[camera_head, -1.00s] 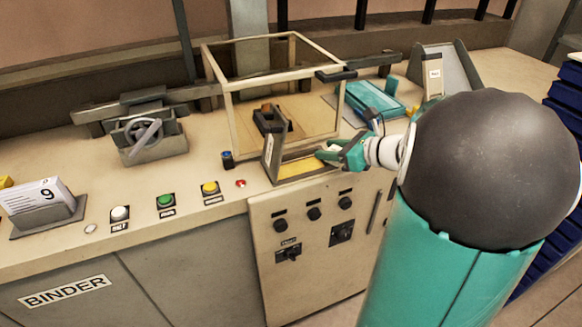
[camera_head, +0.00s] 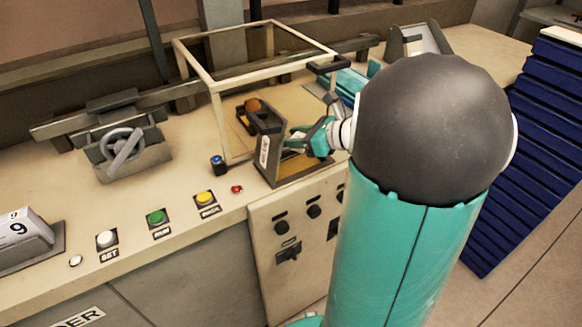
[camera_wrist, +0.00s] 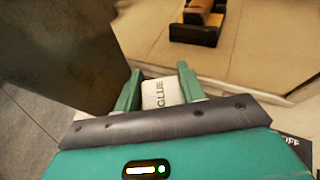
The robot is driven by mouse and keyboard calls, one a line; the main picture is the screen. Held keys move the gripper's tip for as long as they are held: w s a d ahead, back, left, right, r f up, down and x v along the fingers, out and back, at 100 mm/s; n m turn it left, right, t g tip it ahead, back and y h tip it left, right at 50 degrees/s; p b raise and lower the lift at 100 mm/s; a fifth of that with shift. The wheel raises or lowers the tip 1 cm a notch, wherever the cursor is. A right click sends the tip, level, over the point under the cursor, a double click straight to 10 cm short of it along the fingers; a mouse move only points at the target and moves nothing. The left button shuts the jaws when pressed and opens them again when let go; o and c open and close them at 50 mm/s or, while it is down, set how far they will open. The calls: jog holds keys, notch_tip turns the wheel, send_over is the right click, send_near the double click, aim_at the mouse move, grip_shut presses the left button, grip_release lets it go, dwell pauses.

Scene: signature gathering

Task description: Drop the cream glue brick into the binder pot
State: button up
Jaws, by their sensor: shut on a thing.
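The cream glue brick (camera_wrist: 162,93), lettered GLUE, is between the two green fingers of my gripper (camera_wrist: 158,88) in the wrist view. My gripper is shut on it. In the head view my gripper (camera_head: 296,140) is above the dark-sided, open-topped holder (camera_head: 268,150) at the counter's front edge, just right of its upright labelled panel. The brick cannot be made out there. No pot is labelled as such, so I cannot tell whether this holder is the binder pot. A large grey surface (camera_wrist: 60,50) fills the left of the wrist view.
A cream-framed clear enclosure (camera_head: 215,110) stands behind the holder. Buttons (camera_head: 157,218) and a handwheel (camera_head: 125,147) are to the left. Blue stacks (camera_head: 530,150) stand right.

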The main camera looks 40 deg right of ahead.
aim_at(299, 152)
jog(key=shift+s+f, duration=0.2)
jog(key=shift+f, duration=2.25)
jog(key=o, duration=1.1)
jog(key=shift+c, duration=0.2)
jog(key=shift+d+r, duration=0.1)
jog(key=shift+d, duration=0.05)
jog(key=shift+s+d+r, duration=0.1)
jog(key=shift+s+d, duration=0.1)
jog(key=shift+s, duration=0.05)
jog(key=v, duration=1.3)
